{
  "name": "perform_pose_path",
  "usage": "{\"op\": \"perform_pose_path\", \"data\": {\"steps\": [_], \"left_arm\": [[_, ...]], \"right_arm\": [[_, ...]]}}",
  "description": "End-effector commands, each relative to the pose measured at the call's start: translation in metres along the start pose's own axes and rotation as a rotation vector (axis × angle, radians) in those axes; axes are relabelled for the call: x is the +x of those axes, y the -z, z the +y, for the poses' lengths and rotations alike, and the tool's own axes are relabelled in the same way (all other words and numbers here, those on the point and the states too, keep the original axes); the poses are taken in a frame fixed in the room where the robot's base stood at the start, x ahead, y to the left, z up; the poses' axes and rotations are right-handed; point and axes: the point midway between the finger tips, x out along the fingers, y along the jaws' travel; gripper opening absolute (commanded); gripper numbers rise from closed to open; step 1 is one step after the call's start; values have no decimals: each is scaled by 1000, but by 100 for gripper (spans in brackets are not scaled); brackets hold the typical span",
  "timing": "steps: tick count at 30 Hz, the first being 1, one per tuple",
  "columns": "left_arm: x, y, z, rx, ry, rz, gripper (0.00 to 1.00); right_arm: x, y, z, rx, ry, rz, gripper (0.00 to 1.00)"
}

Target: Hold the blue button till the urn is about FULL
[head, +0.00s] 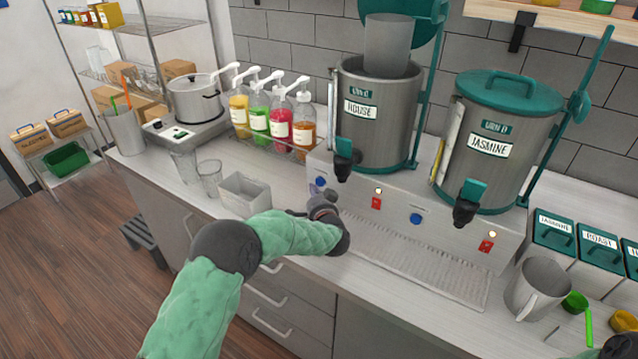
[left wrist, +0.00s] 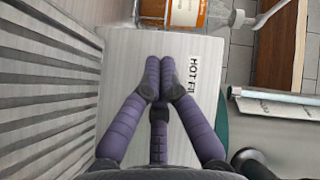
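The House urn (head: 380,125) stands on the metal base with its teal lid (head: 410,15) raised and a grey cylindrical vessel (head: 388,45) at its open top. The Jasmine urn (head: 500,125) to its right has its lid down. One blue button (head: 320,182) is at the base's left end, another blue button (head: 415,219) between the taps. My left gripper (head: 318,200) is just below the left button; contact cannot be told. In the left wrist view its fingers (left wrist: 159,75) are together and empty beside a "HOT FIL..." label (left wrist: 193,75). The urn level is unreadable.
Syrup pump bottles (head: 275,115), a grey bin (head: 245,193) and clear cups (head: 208,177) stand left of the base. A drip grate (head: 415,258) lies in front. A metal pitcher (head: 540,285) and labelled tea boxes (head: 555,235) are at the right.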

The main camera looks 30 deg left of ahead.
Motion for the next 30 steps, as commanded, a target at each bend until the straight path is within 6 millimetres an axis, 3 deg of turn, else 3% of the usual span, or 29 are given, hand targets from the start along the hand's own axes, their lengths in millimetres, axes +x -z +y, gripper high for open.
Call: {"op": "perform_pose_path", "data": {"steps": [6, 21, 30], "left_arm": [[-3, -3, -2, 0, -1, -1, 0], [-32, -30, -13, 2, 0, -1, 0], [-35, -34, -13, 0, -1, -1, 0]], "right_arm": [[-2, 0, -1, 0, 0, 0, 40], [-17, -1, -6, 0, 0, 0, 40], [-18, -1, -6, 0, 0, 0, 40]]}}
